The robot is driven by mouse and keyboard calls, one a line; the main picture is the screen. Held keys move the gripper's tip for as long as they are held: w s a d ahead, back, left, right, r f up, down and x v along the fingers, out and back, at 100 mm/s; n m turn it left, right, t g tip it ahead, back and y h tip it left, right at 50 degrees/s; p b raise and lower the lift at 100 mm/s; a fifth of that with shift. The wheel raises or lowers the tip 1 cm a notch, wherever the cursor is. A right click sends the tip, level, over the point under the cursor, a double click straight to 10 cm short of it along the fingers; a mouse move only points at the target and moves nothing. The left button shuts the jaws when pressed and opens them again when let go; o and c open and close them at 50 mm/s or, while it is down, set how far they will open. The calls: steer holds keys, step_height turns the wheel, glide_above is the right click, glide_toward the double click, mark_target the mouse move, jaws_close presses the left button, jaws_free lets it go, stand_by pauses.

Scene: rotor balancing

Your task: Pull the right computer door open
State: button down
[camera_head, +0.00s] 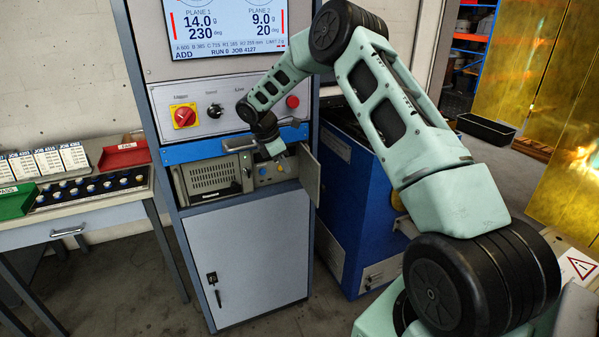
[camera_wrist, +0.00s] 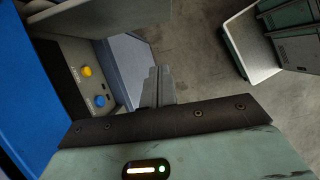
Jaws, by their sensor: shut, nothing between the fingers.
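The right computer door (camera_head: 311,174) stands swung outward at the right edge of the computer bay in the cabinet. Behind it the right compartment (camera_head: 272,168) is exposed, with a yellow and a blue button. In the wrist view the door seems to be the grey panel (camera_wrist: 100,16) along the top, with the yellow button (camera_wrist: 86,71) and the blue button (camera_wrist: 100,101) below it. My gripper (camera_head: 276,147) is in front of the top of the opening, left of the door. In the wrist view its fingers (camera_wrist: 158,86) are together and empty; contact with the door cannot be told.
The left computer front (camera_head: 211,178), with a vent grille, is closed. A blue strip (camera_head: 205,150) and a control panel with a red knob (camera_head: 183,115) lie above. A blue machine (camera_head: 345,200) stands close on the right. Floor in front is clear.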

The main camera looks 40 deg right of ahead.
mark_target(321, 186)
steer(key=shift+s+d+f+p, duration=0.5)
steer(key=shift+d+f+p, duration=0.3)
steer(key=shift+d+f, duration=0.55)
steer(key=shift+s+d+f+p, duration=0.45)
steer(key=shift+d+f+p, duration=0.45)
steer(key=shift+f, duration=0.75)
steer(key=shift+s+d+f+p, duration=0.5)
steer(key=shift+d+f+p, duration=0.15)
steer(key=shift+d+f, duration=0.75)
steer(key=shift+a+f, duration=0.1)
steer(key=shift+a, duration=0.05)
steer(key=shift+s+d+n+t, duration=0.2)
steer(key=shift+s+d+n, duration=0.1)
steer(key=shift+d+n, duration=0.3)
steer(key=shift+s+d+n+t, duration=0.2)
steer(key=shift+s+d+n, duration=0.2)
steer(key=shift+d, duration=0.25)
steer(key=shift+s+d+n+t, duration=0.2)
steer(key=shift+s+d+n, duration=0.05)
steer(key=shift+d+n, duration=0.4)
steer(key=shift+a, duration=0.1)
